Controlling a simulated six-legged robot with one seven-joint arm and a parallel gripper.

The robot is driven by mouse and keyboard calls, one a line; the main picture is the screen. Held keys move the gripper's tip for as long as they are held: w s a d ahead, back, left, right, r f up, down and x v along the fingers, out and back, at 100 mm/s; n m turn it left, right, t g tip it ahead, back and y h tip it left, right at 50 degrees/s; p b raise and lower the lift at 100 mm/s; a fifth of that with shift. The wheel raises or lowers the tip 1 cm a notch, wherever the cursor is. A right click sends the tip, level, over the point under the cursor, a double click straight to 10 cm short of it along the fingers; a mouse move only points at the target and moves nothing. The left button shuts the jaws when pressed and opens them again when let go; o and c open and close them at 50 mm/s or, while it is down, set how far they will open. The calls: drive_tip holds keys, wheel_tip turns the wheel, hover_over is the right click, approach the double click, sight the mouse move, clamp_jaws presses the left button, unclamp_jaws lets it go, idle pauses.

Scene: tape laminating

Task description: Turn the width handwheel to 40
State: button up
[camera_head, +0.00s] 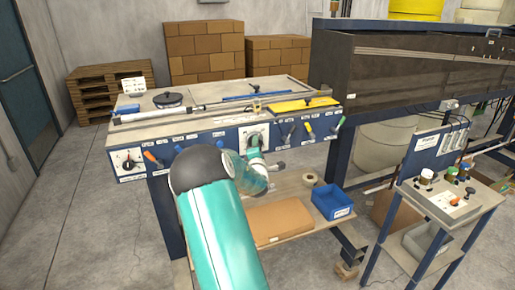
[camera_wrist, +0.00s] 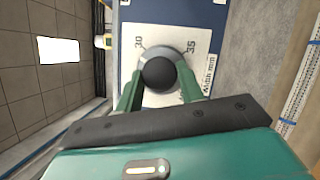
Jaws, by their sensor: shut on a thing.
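The width handwheel is a dark round knob (camera_wrist: 159,74) on a white dial plate (camera_wrist: 190,45) in the wrist view. The plate shows the numbers 30 and 35 and lettering that ends in "mm". My gripper (camera_wrist: 160,82) is shut on the knob, with one green finger on each side. In the head view the dial plate (camera_head: 256,131) is on the blue front panel of the laminating bench. My arm reaches to it there and hides most of the knob. Any pointer and the 40 mark cannot be made out.
The blue front panel (camera_head: 220,138) carries several coloured levers and another dial (camera_head: 128,161) at its left end. A blue bin (camera_head: 332,202) and a cardboard sheet (camera_head: 278,221) lie on the shelf below. A control stand (camera_head: 450,200) is at right. The floor at left is clear.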

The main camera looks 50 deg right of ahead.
drive_tip(key=m+t+y, duration=0.2)
drive_tip(key=m+y, duration=0.2)
drive_tip(key=m, duration=0.6)
drive_tip(key=d+m+t+y, duration=0.1)
drive_tip(key=m+y, duration=0.3)
drive_tip(key=m, duration=0.6)
drive_tip(key=m+t+y, duration=0.2)
drive_tip(key=m+y, duration=0.2)
drive_tip(key=m, duration=0.6)
drive_tip(key=shift+s+d+r+t+y, duration=0.2)
drive_tip(key=shift+s+t+y, duration=0.1)
drive_tip(key=shift+s+t, duration=0.1)
idle(0.4)
drive_tip(key=shift+m, duration=0.3)
drive_tip(key=o, duration=1)
drive_tip(key=shift+w+f, duration=0.1)
